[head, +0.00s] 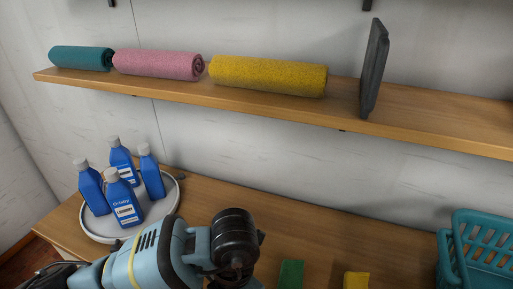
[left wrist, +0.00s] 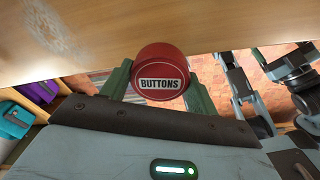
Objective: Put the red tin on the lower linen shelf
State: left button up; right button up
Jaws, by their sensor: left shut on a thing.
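The round red tin (left wrist: 162,61), with a white "BUTTONS" label, is between the fingers of my left gripper (left wrist: 158,80) in the left wrist view. The gripper is shut on it. A wooden surface (left wrist: 180,20) is behind the tin; I cannot tell whether they touch. In the head view my left arm comes in from the lower left, and its gripper and the tin are not visible. A wooden wall shelf (head: 225,98) holds rolled towels: teal (head: 80,58), pink (head: 158,65) and yellow (head: 267,76). My right gripper is not in view.
A dark upright panel (head: 374,68) stands on the shelf, with bare shelf to its right. Below are several blue bottles (head: 124,202) on a round tray (head: 163,209), a green block (head: 290,274), a yellow block (head: 355,281) and a teal basket (head: 485,235) on the counter (head: 310,235).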

pick_arm(q)
jog(key=w+a+r+m+t+p, duration=0.1)
jog(key=a+r+m, duration=0.3)
jog(key=a+m, duration=0.4)
jog(key=w+a+r+m+t+h+p, duration=0.1)
jog(key=a+r+m, duration=0.3)
jog(key=m, duration=1.5)
jog(key=a, duration=0.4)
jog(key=shift+w+a+r, duration=0.15)
jog(key=shift+r, duration=0.05)
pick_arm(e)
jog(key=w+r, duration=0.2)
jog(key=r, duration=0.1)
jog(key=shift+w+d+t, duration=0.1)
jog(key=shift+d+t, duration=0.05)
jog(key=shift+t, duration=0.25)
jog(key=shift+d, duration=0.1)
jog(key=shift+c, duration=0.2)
